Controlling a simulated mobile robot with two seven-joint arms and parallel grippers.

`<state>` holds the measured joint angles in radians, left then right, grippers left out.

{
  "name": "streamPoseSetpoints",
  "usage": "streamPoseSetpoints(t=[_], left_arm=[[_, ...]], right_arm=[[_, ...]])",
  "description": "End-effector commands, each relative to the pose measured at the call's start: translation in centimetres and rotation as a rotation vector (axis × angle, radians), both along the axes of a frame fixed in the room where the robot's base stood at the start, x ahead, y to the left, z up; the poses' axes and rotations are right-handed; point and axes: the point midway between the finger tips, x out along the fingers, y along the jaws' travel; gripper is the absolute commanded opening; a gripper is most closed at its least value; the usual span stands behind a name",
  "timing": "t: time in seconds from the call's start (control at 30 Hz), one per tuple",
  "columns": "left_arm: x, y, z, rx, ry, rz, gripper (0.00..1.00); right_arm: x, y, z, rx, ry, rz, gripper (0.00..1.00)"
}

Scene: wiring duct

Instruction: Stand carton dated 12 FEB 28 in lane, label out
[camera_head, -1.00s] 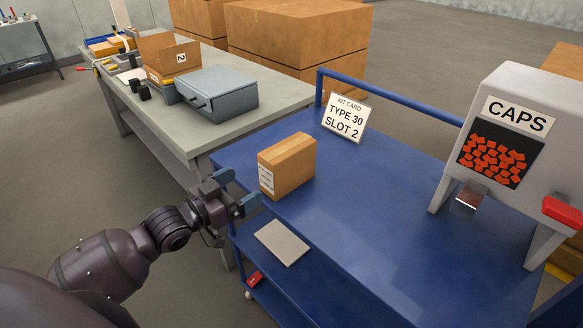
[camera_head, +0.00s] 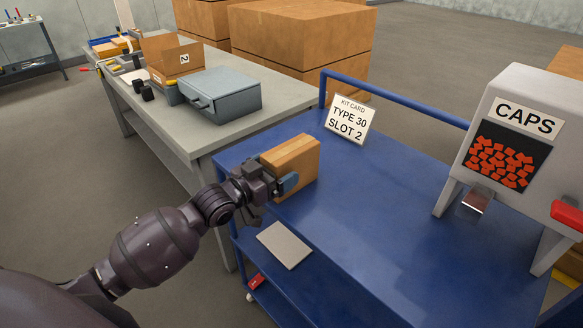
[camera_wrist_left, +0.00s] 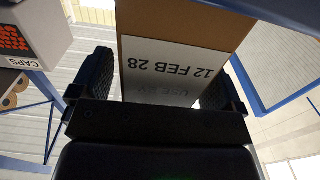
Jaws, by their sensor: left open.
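The brown carton (camera_head: 297,160) stands upright on the blue cart top, near its left edge. In the left wrist view the carton (camera_wrist_left: 185,20) shows a white label (camera_wrist_left: 172,72) reading 12 FEB 28, upside down in that picture. My left gripper (camera_head: 279,184) is open at the carton's label side. In the wrist view the two dark fingers (camera_wrist_left: 155,85) stand on either side of the label face; whether they touch it I cannot tell. The head view hides the label behind the gripper. My right gripper is not in view. I see no lane that I can make out.
A kit card (camera_head: 349,120) reading TYPE 30 SLOT 2 stands behind the carton. A CAPS dispenser (camera_head: 510,140) stands at the cart's right. A grey plate (camera_head: 284,245) lies at the front left. The grey bench (camera_head: 210,135) holds a grey case (camera_head: 222,94) and an open box (camera_head: 170,58). The cart's middle is clear.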

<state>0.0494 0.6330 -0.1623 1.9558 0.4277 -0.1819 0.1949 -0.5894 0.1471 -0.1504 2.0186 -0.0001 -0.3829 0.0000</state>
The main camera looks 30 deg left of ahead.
Motion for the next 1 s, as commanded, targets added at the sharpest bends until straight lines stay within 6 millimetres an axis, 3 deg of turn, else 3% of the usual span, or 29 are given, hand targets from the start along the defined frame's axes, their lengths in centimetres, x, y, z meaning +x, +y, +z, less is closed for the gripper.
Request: streamPoseSetpoints(t=[0.13,0.4,0.8,1.0], left_arm=[[0.97,-0.39,-0.03,0.000,0.001,-0.001,0.94],[1.06,-0.41,-0.03,0.000,0.001,0.000,0.92],[1.06,-0.40,0.05,0.001,-0.001,-0.001,0.31],[1.06,-0.39,0.09,0.001,-0.001,-0.001,0.29]], right_arm=[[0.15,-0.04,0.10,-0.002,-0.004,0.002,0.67],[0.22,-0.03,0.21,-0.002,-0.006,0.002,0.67],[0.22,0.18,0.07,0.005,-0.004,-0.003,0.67],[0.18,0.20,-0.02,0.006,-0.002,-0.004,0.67]])
